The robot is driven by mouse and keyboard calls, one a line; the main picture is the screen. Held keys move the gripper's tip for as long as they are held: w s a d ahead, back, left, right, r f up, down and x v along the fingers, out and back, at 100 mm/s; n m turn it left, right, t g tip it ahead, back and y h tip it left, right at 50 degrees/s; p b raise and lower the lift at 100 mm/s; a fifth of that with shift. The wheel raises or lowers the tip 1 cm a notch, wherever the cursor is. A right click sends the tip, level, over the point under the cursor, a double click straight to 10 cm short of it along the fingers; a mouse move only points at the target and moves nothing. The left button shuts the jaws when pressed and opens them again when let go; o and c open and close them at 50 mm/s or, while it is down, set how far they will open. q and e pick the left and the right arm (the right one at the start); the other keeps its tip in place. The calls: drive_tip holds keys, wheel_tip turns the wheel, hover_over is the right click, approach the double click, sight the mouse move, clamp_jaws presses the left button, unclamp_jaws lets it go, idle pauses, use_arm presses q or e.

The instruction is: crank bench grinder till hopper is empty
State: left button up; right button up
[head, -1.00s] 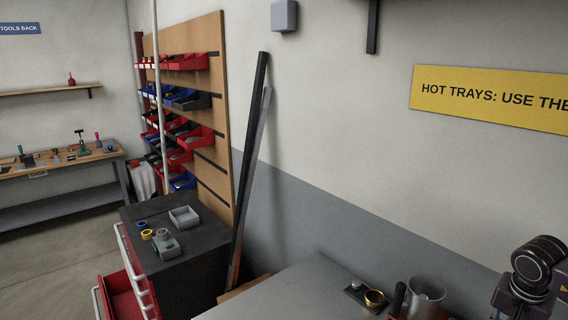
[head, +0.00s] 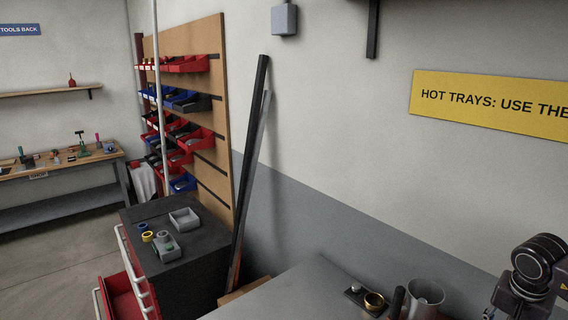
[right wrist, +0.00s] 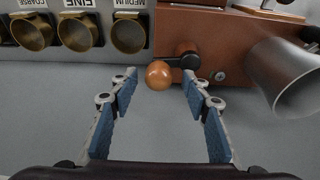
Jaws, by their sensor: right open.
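The bench grinder (right wrist: 225,35) shows in the right wrist view as a reddish-brown body at the top. Its crank has a short black arm (right wrist: 184,60) ending in a round wooden knob (right wrist: 159,75). My right gripper (right wrist: 157,80) is open, with its blue-padded fingers on either side of the knob and visible gaps to it. The hopper and its contents cannot be made out. My left gripper is out of view.
Brass cups (right wrist: 78,31) labelled coarse, fine and medium stand left of the grinder. A metal cup (right wrist: 292,78) is at its right. In the head view, a steel cup (head: 426,291) and a brass ring (head: 373,301) sit on the bench (head: 305,285). Its left part is clear.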

drive_tip(key=shift+r+p, duration=2.05)
drive_tip(key=shift+r, duration=1.15)
drive_tip(key=shift+s+f, duration=0.1)
drive_tip(key=shift+f, duration=0.1)
